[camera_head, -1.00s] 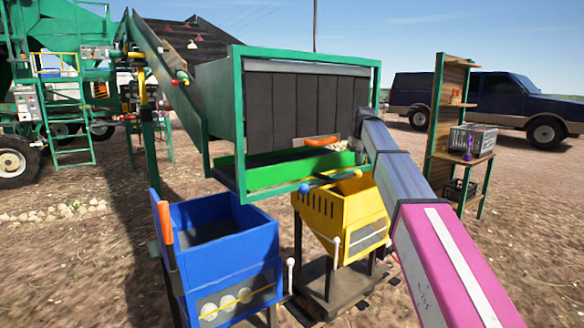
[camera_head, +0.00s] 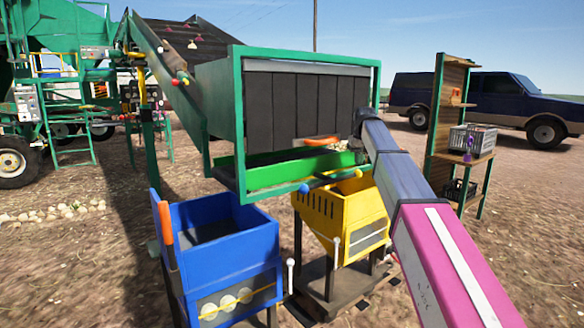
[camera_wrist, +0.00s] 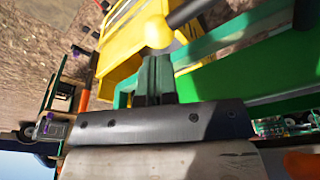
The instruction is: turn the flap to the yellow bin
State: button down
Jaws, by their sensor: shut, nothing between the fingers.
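The green sloping flap tray (camera_head: 300,169) lies under the black strip curtain, above the bins. A lever runs along its front edge, with a blue ball (camera_head: 304,188) at its left end. In the wrist view a yellow ball (camera_wrist: 157,31) sits on the end of a dark rod (camera_wrist: 188,12). My gripper (camera_wrist: 154,62) is shut and empty, its tips right at the yellow ball; I cannot tell if they touch. The yellow bin (camera_head: 343,215) stands below right, the blue bin (camera_head: 222,262) at front left. My gripper is hidden in the head view.
The green frame (camera_head: 240,130) surrounds the curtain (camera_head: 300,108). An orange handle (camera_head: 321,142) sits by the curtain's lower edge. A wooden shelf (camera_head: 440,130) with crates stands at right, before a dark car (camera_head: 500,95). White-tipped levers rise beside the bins.

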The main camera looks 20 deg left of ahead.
aim_at(358, 174)
jog(key=shift+f, duration=0.1)
dwell(0.5)
jog(key=shift+f, duration=3.2)
jog(key=shift+r, duration=0.1)
jog(key=s+d+r, duration=0.3)
jog(key=d+r, duration=0.1)
jog(key=r, duration=0.1)
jog(key=shift+s, duration=0.1)
